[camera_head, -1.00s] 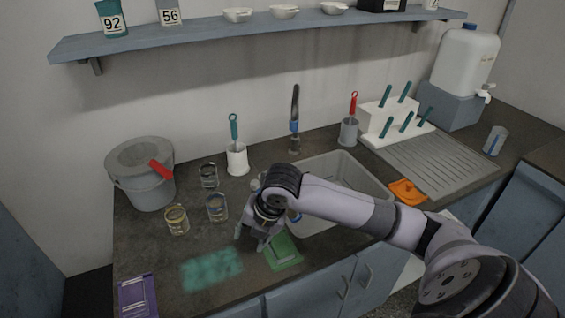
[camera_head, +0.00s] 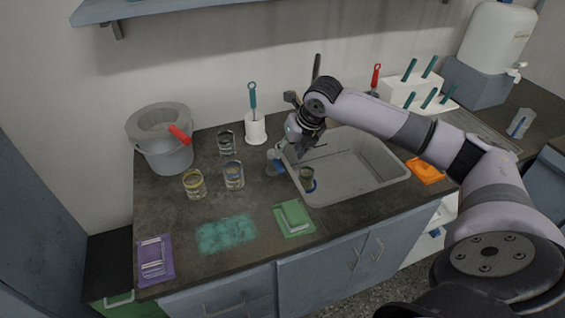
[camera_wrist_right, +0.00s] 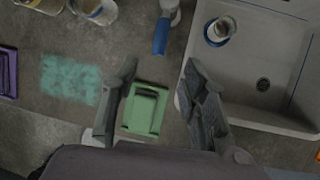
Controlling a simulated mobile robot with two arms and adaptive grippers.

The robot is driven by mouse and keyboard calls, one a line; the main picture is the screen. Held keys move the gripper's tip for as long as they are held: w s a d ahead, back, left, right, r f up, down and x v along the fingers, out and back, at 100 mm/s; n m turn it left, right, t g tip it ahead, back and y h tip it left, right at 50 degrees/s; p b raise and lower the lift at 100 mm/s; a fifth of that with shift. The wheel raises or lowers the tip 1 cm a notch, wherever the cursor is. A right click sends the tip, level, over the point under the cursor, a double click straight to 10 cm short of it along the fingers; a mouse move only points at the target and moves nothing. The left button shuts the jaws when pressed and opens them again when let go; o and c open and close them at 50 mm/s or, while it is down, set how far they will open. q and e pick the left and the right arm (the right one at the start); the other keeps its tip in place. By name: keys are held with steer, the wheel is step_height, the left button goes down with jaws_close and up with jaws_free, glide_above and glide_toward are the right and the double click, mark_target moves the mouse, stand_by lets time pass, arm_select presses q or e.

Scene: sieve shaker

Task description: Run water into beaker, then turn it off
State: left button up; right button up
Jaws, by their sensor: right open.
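A small clear beaker with a blue base (camera_head: 308,180) stands upright in the grey sink (camera_head: 365,180), near its left side. It also shows in the right wrist view (camera_wrist_right: 221,29). The dark tap (camera_head: 316,68) rises behind the sink; my right arm hides most of it. No water stream is visible. My right gripper (camera_head: 302,150) is open and empty, above the sink's back left corner, apart from the beaker. In the right wrist view its fingers (camera_wrist_right: 160,75) are spread over the counter. My left gripper is not in view.
A white-and-blue item (camera_head: 275,160) stands left of the sink. Several glass beakers (camera_head: 233,176) and a grey bucket (camera_head: 162,140) are further left. A brush in a white holder (camera_head: 255,128) stands behind.

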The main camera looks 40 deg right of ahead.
mark_target(281, 166)
steer(key=x, duration=0.9)
steer(key=shift+p, duration=0.35)
jaws_close()
